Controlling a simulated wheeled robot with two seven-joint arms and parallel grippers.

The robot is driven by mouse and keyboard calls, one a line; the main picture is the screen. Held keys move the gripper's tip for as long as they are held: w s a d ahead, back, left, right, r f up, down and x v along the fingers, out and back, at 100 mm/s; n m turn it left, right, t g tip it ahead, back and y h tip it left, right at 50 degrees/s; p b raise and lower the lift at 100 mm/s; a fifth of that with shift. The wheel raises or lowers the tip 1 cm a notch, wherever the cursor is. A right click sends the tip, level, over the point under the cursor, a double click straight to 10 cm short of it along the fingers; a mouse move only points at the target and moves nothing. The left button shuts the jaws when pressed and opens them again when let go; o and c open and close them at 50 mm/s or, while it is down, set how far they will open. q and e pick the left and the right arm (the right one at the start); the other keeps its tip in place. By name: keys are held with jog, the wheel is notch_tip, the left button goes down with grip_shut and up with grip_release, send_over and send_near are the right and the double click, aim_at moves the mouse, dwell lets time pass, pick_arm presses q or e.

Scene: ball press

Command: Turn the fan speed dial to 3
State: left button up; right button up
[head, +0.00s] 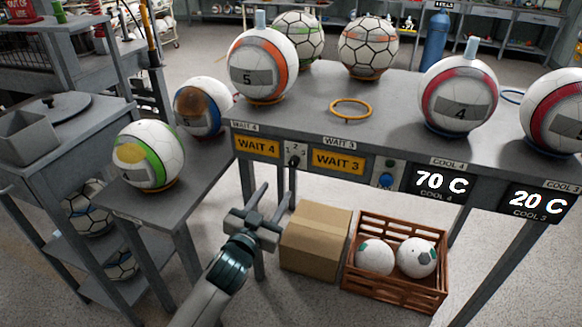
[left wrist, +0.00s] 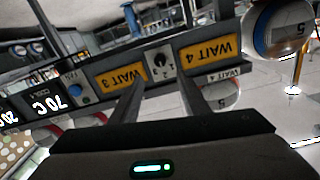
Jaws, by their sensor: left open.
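A small black dial (head: 293,161) with numbers beside it sits on the bench's front edge, between the yellow WAIT 4 sign (head: 257,146) and the WAIT 3 sign (head: 338,162). It also shows in the left wrist view (left wrist: 160,61), where the picture is upside down. I cannot tell which number its pointer marks. My left gripper (head: 278,190) is open and empty, below and in front of the dial. In the left wrist view the dial lies just beyond and between the two fingertips (left wrist: 162,77), apart from them. My right gripper is not in view.
A blue button (head: 386,180) is right of WAIT 3, then displays reading 70 C (head: 441,181) and 20 C (head: 538,201). Several balls stand on the bench (head: 390,110). A cardboard box (head: 315,238) and a ball crate (head: 396,285) lie below.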

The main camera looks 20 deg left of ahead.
aim_at(293, 165)
pick_arm(q)
jog(key=w, duration=1.3)
jog(key=shift+d, duration=0.35)
jog(key=c, duration=1.1)
